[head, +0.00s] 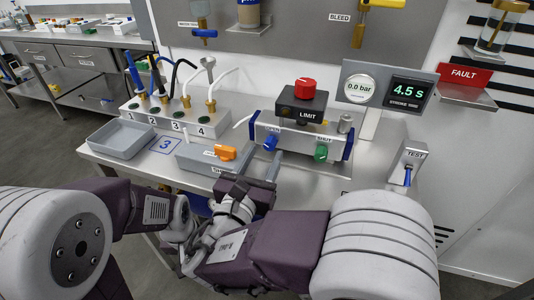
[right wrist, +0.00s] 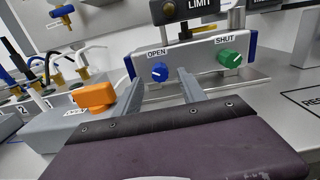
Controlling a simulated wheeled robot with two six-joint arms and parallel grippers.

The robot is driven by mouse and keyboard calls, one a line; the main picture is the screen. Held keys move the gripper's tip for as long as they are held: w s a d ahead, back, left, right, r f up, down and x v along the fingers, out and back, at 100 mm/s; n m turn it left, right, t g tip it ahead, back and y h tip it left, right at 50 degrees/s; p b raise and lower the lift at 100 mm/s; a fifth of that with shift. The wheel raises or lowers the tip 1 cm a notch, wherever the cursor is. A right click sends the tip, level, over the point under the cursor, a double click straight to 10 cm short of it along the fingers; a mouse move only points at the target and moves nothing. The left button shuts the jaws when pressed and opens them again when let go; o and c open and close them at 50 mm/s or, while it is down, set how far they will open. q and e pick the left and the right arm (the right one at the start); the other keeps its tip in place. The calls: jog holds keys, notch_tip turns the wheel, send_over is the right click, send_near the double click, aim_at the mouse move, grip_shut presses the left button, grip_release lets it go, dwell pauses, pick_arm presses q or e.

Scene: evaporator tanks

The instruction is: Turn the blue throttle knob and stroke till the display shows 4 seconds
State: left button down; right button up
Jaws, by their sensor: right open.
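The blue throttle knob (head: 270,142) is on the left front of the grey valve block, below the label OPEN. In the right wrist view the blue knob (right wrist: 160,72) shows between and just beyond my two fingers. The display (head: 407,94) reads 4.5 s, with small lettering below that looks like stroke time. A TEST box (head: 413,153) with a blue lever (head: 408,173) stands at the right end of the bench. My right gripper (right wrist: 157,84) is open and empty, its fingers pointing at the knob with no clear contact. My left gripper is not visible; only its arm shows.
A green knob (right wrist: 229,57) marked SHUT is right of the blue one. An orange switch (head: 226,152) on a grey box is close left of my right gripper. A red knob (head: 305,86) tops the LIMIT box. A round gauge (head: 361,89) reads 0.0 bar. A grey tray (head: 122,139) is left.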

aim_at(270, 144)
jog(key=shift+x, duration=1.4)
jog(key=shift+s, duration=0.1)
grip_shut()
jog(key=shift+f+m+b, duration=0.2)
jog(key=shift+m+b, duration=0.8)
jog(key=shift+m, duration=0.1)
jog(key=shift+m+b, duration=0.35)
jog(key=shift+m, duration=0.35)
jog(key=shift+r, duration=0.15)
jog(key=shift+m, duration=0.3)
grip_release()
jog(key=shift+s+r, duration=0.1)
